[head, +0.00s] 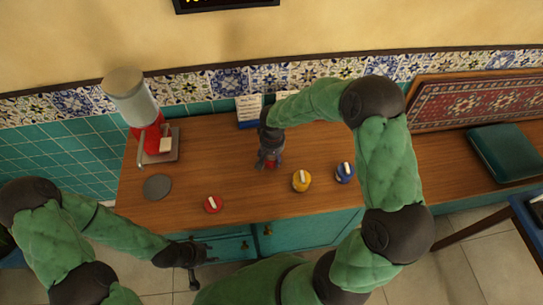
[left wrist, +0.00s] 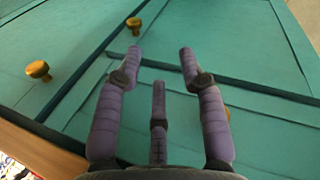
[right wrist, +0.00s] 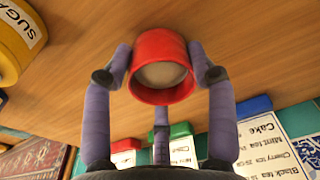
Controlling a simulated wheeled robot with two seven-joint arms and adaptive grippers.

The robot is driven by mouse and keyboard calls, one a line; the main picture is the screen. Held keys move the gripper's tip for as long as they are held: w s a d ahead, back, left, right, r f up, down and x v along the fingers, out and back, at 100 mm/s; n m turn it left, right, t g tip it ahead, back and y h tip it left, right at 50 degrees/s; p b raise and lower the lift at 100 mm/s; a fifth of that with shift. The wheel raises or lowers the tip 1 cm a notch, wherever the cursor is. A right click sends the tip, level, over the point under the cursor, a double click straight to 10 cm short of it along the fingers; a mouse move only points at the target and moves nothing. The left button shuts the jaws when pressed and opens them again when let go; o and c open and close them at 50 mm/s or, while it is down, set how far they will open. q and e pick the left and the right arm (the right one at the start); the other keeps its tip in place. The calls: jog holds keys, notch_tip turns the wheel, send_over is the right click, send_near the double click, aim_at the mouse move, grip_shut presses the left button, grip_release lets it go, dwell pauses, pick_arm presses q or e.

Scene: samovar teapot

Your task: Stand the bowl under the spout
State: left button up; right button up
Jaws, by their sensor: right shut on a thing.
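The small red bowl (right wrist: 162,68), with a pale inside, is held between the fingers of my right gripper (right wrist: 162,75) in the right wrist view. In the head view my right gripper (head: 268,158) is over the middle of the wooden counter, and only a bit of red shows at its fingers. The samovar (head: 128,92), with a grey tank and red body, stands at the counter's left end on a grey base (head: 172,152). Its exact spout is too small to make out. My left gripper (head: 190,258) is open and empty before the teal cabinet front, also in the left wrist view (left wrist: 160,55).
A grey disc (head: 157,187) lies in front of the samovar. Red (head: 212,204), yellow (head: 301,181) and blue (head: 345,172) lidded canisters stand along the counter's front. Menu cards (head: 249,108) stand at the back wall. The counter between samovar and right gripper is clear.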

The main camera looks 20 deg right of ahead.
jog(key=shift+f, duration=0.2)
jog(key=o, duration=1.4)
jog(key=shift+o, duration=0.2)
jog(key=shift+r, duration=0.1)
jog(key=shift+r, duration=0.1)
